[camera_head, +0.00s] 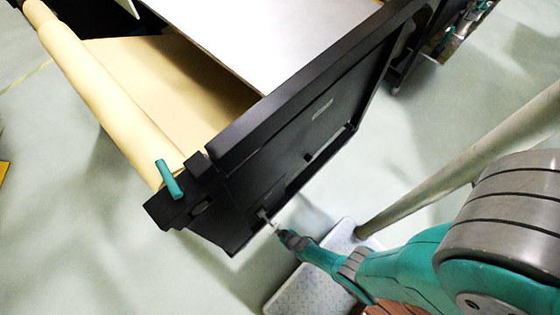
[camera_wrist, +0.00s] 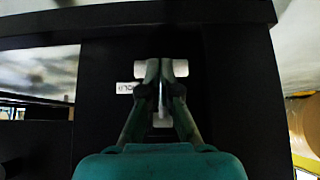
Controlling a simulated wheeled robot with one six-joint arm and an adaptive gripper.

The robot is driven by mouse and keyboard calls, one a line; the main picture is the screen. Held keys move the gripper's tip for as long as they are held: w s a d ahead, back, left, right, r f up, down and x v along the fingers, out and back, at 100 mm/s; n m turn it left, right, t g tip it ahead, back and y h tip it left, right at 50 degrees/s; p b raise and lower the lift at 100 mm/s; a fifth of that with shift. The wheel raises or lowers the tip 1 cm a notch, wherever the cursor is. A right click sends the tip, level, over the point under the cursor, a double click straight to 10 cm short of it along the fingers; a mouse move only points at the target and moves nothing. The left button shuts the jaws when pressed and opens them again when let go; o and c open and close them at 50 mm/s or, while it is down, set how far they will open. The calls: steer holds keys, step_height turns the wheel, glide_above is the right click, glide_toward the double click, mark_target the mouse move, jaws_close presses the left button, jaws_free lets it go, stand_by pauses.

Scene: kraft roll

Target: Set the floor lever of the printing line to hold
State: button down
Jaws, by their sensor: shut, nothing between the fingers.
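My gripper (camera_head: 274,228) is shut and empty at the lower part of the machine's black side panel (camera_head: 290,140). In the wrist view my gripper's fingertips (camera_wrist: 160,68) are together in front of a pale crossbar (camera_wrist: 181,68), whose ends show on both sides; it may be the floor lever, but the fingers hide its middle. Whether they touch it I cannot tell. A small white label (camera_wrist: 125,88) with dark letters, too blurred to read surely, is just left of the fingers. The lever's setting is not clear.
A kraft paper roll (camera_head: 100,90) lies along the machine's left side, with a teal handle (camera_head: 168,180) at its near end. A pale post (camera_head: 450,170) stands on a speckled base plate (camera_head: 310,290) close to my arm. The floor at lower left is clear.

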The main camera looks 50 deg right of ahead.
steer(key=shift+w+f, duration=0.15)
steer(key=shift+f, duration=0.2)
steer(key=shift+w+f, duration=0.1)
steer(key=shift+f, duration=0.05)
stand_by(0.5)
